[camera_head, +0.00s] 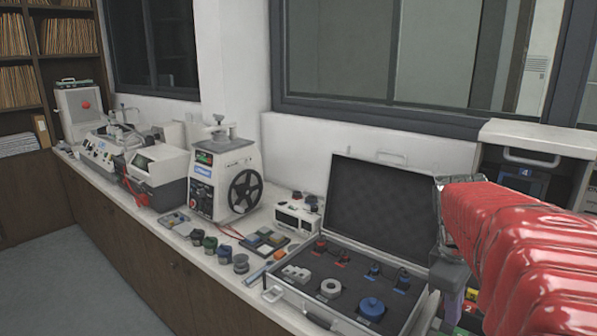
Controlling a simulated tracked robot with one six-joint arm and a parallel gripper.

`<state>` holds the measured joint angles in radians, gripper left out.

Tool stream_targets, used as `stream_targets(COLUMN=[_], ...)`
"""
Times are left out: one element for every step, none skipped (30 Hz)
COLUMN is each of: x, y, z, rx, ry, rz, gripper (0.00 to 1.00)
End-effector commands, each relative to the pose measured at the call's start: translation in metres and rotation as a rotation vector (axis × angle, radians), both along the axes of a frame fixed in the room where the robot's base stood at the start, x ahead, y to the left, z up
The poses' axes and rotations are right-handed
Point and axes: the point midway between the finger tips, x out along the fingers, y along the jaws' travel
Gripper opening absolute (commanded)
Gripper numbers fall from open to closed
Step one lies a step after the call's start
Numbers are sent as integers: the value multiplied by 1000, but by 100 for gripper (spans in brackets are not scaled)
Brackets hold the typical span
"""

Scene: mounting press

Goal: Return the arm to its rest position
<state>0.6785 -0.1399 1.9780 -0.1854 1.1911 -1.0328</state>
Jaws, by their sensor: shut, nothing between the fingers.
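My arm, in a glossy red sleeve, reaches in from the right edge. At its end, my gripper (450,290) points down at the right side of the open case (284,302). It is shut and empty. Its fingertips are hard to make out against the clutter behind them. The mounting press (222,175), a white machine with a black handwheel (245,191) and a top knob, stands on the bench well to the left of my gripper, apart from it.
The case's foam holds a blue round part (371,308), a white ring (330,287) and small red and blue pieces. Several small jars (224,253) stand left of it. More machines (157,172) line the bench (120,212). A white cabinet (536,137) is behind my arm. Open floor lies left.

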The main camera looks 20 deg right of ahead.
Motion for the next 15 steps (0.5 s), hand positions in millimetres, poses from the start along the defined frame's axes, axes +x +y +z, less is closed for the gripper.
stream_targets(x=[5,8,11,13,15,17,18,19,20,21,22,22,22,22,21], y=[17,26,38,47,56,68,76,85,97,105,114,125,134,142,153], z=[2,3,3,4,4,4,5,5,5,5,4,4,4,3,3], rx=[-5,-6,-7,-7,-7,-5,-3,1,5,9,14,21,28,34,44], ry=[-29,-46,-69,-86,-104,-126,-145,-162,-185,-202,-219,-242,-258,-276,-296], rz=[-6,-15,-27,-36,-44,-57,-66,-75,-88,-97,-105,-118,-128,-137,-150], gripper=[0,0,0,0,0,0,0,0,0,0,0,0,0,0,0])
